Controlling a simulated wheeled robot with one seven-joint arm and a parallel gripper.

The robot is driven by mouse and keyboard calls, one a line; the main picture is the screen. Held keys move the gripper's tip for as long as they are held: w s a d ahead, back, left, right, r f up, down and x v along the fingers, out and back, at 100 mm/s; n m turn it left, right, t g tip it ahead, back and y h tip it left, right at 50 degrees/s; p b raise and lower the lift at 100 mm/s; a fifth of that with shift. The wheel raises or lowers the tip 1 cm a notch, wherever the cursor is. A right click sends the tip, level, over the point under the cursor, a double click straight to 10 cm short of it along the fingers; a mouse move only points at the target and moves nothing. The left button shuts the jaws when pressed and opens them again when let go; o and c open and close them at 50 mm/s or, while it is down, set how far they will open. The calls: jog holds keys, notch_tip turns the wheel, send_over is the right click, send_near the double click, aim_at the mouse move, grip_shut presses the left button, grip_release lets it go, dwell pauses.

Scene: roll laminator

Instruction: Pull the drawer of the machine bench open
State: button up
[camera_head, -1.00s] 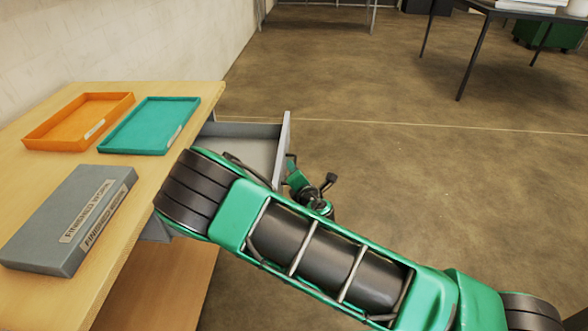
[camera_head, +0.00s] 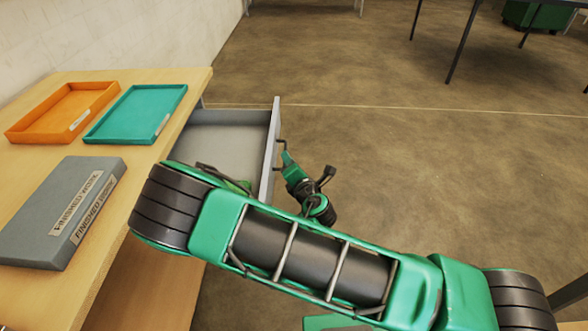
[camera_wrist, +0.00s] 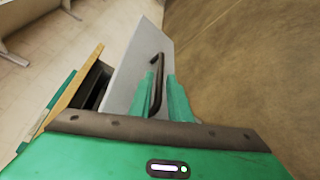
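The grey drawer (camera_head: 232,136) of the wooden machine bench (camera_head: 190,102) stands partly out on the bench's right side. I can see into its empty-looking tray. Its dark bar handle (camera_head: 282,145) is on the outer face of the drawer front; it also shows in the wrist view (camera_wrist: 158,72). My gripper (camera_head: 286,160) is at the drawer front, with its green fingers on either side of the handle, shut on it. In the wrist view the fingers flank the bar closely. My arm hides the near part of the drawer.
On the bench top lie an orange tray (camera_head: 45,136), a teal tray (camera_head: 112,138) and a grey "FINISHED WORK" box (camera_head: 35,240). The floor (camera_head: 430,180) right of the drawer is clear. A dark table (camera_head: 466,40) stands at the back right.

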jog(key=shift+v, duration=2.85)
jog(key=w+d+r+m+t+h, duration=0.1)
jog(key=w+d+r+m+h, duration=0.1)
jog(key=d+r+m+h, duration=0.3)
jog(key=w+d+m+h, duration=0.1)
jog(key=w+d+m, duration=0.1)
jog(key=d, duration=0.5)
jog(key=s+d+r+m+g+h, duration=0.1)
jog(key=s+d+m+g+h, duration=0.35)
jog(key=d+m, duration=0.6)
jog(key=s+d+r+m+g+h, duration=0.2)
jog(key=s+d+m+g+h, duration=0.25)
jog(key=d, duration=1.15)
jog(key=s+d+m+g+y, duration=0.2)
jog(key=s+m+g, duration=0.15)
jog(key=s, duration=0.35)
jog(key=s+d+m+g+y, duration=0.2)
jog(key=s+m+g+y, duration=0.1)
jog(key=s+m, duration=0.25)
jog(key=s+a+r+m+y, duration=0.1)
jog(key=s+a+r+y, duration=0.2)
jog(key=s+r, duration=0.2)
jog(key=s+a+r+m+y, duration=0.1)
jog(key=s+a+r+y, duration=0.2)
jog(key=s, duration=0.8)
notch_tip(320, 180, up, 3)
jog(key=shift+a+f+g+y, duration=0.2)
jog(key=shift+a+g+y, duration=0.15)
jog(key=shift+a, duration=0.15)
